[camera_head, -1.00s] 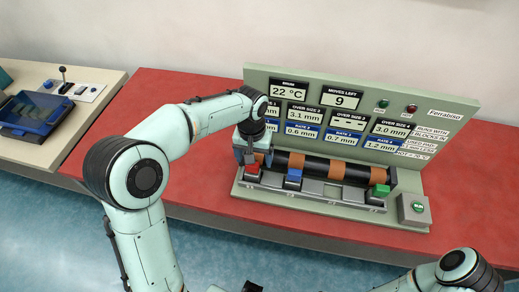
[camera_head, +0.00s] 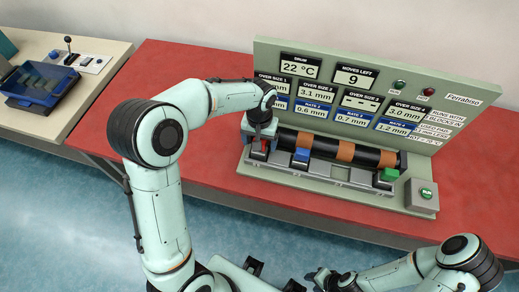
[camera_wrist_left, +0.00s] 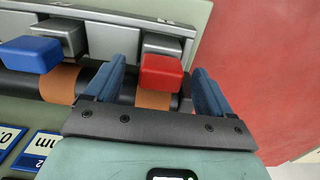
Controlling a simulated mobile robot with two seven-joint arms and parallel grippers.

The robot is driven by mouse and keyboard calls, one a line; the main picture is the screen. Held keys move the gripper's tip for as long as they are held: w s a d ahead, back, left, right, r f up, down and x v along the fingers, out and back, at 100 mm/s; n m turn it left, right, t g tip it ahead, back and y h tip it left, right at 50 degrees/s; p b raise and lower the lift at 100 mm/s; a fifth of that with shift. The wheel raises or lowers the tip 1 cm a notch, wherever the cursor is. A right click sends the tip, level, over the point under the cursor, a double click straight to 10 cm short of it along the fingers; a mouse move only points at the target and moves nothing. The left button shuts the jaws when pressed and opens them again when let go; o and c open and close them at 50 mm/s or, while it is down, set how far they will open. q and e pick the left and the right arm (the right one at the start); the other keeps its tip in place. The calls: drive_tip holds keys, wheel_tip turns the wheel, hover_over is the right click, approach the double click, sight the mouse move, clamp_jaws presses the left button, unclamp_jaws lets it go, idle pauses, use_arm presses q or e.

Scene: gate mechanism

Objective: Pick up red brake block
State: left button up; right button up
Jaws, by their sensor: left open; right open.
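The red brake block (camera_wrist_left: 162,72) sits on a grey holder in front of the dark drum with orange bands. In the head view, the red block (camera_head: 260,147) is partly hidden by my left gripper (camera_head: 261,140). In the left wrist view, my left gripper (camera_wrist_left: 157,88) is open, with one blue finger on each side of the red block and gaps visible beside it. My right gripper (camera_head: 320,277) is open and empty at the bottom of the head view, away from the machine.
A blue block (camera_wrist_left: 30,54) sits beside the red one, and a green block (camera_head: 389,174) is at the right end. The display panel (camera_head: 452,118) stands behind the drum (camera_head: 375,156). The red table is clear at left.

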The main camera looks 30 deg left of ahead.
use_arm(q)
drive_tip(key=shift+f, duration=1.5)
drive_tip(key=c, duration=1.2)
drive_tip(key=shift+w, duration=0.1)
drive_tip(key=shift+c, duration=0.9)
drive_tip(key=shift+r, duration=0.1)
drive_tip(key=shift+r, duration=0.1)
